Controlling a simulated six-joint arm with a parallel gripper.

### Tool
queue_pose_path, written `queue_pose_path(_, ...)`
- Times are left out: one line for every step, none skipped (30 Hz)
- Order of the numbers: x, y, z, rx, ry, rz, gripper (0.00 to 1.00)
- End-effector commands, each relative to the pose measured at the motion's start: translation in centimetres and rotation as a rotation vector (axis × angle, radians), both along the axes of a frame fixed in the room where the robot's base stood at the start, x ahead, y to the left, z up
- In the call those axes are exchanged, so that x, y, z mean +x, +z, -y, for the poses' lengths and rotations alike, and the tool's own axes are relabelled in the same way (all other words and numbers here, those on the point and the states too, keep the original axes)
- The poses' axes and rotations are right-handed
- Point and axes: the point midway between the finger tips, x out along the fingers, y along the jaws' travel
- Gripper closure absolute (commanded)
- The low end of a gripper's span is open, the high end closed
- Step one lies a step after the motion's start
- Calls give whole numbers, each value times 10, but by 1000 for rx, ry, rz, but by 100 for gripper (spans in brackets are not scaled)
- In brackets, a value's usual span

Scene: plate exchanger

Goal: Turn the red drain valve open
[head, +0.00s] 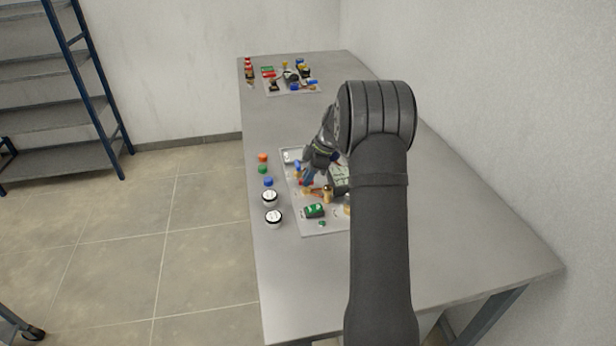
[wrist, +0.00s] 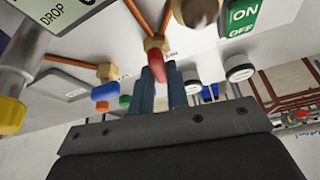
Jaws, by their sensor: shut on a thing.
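The red drain valve (wrist: 156,63) shows in the wrist view as a red lever on a brass body with copper pipes running from it. My gripper (wrist: 160,74) has its two blue fingers at the lever, shut on it, with the fingertips close below the brass body. The fingers partly hide the lever, and its exact turn angle is hard to judge. In the head view my gripper (head: 308,178) is low over the nearer panel (head: 326,228) on the table; the valve there is too small and covered to make out.
A green ON/OFF plate (wrist: 243,18), a blue handle (wrist: 105,91) and a yellow-ended fitting (wrist: 12,113) surround the valve. Two white round gauges (head: 273,216) and several coloured caps (head: 263,169) line the table's left edge. A second panel (head: 292,88) lies at the far end; bare table lies between.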

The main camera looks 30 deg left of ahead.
Motion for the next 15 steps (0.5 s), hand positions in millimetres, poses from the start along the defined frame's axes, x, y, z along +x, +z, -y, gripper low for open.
queue_pose_path(1,-1,0,-1,30,0,100)
queue_pose_path(1,-1,0,-2,47,-1,100)
queue_pose_path(1,-1,0,-2,70,-1,100)
queue_pose_path(1,-1,0,-1,85,0,100)
queue_pose_path(1,-1,0,-1,100,0,100)
queue_pose_path(1,-1,0,-1,117,0,100)
queue_pose_path(1,-1,0,-3,129,0,100)
queue_pose_path(1,-1,0,-2,140,1,100)
queue_pose_path(1,-1,0,-2,153,1,100)
queue_pose_path(1,0,0,-2,160,1,100)
queue_pose_path(1,0,0,-2,167,0,100)
queue_pose_path(1,0,0,-2,176,1,100)
queue_pose_path(1,0,0,-2,181,1,100)
queue_pose_path(1,0,0,-2,186,0,100)
queue_pose_path(1,-1,0,-2,190,1,100)
